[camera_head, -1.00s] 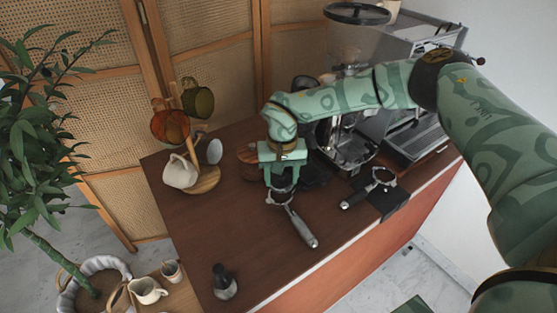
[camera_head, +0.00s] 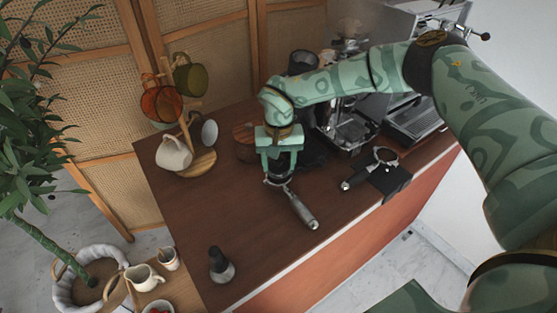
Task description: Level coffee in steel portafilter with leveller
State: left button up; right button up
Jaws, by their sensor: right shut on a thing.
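The steel portafilter (camera_head: 303,212) lies on the brown cart top, its grey handle pointing toward the front edge and its basket toward the back. My right gripper (camera_head: 279,171) is directly over the basket, pointing down. It is shut on a small dark thing, probably the leveller (camera_head: 278,179), which its fingers mostly hide. This thing is at the basket; I cannot tell whether it touches the coffee, and the coffee is hidden. My left gripper is not in view.
Another portafilter (camera_head: 383,158) with a dark handle rests at a black mat (camera_head: 391,182) to the right. The espresso machine (camera_head: 346,130) stands behind. A tamper-like tool (camera_head: 220,265) is at front left. A mug tree (camera_head: 199,160) stands at back left. The left middle is clear.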

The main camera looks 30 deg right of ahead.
jog(key=shift+f+p, duration=0.3)
jog(key=shift+p, duration=0.25)
dwell(1.5)
jog(key=shift+f, duration=0.45)
dwell(0.8)
jog(key=shift+f, duration=0.15)
dwell(1.6)
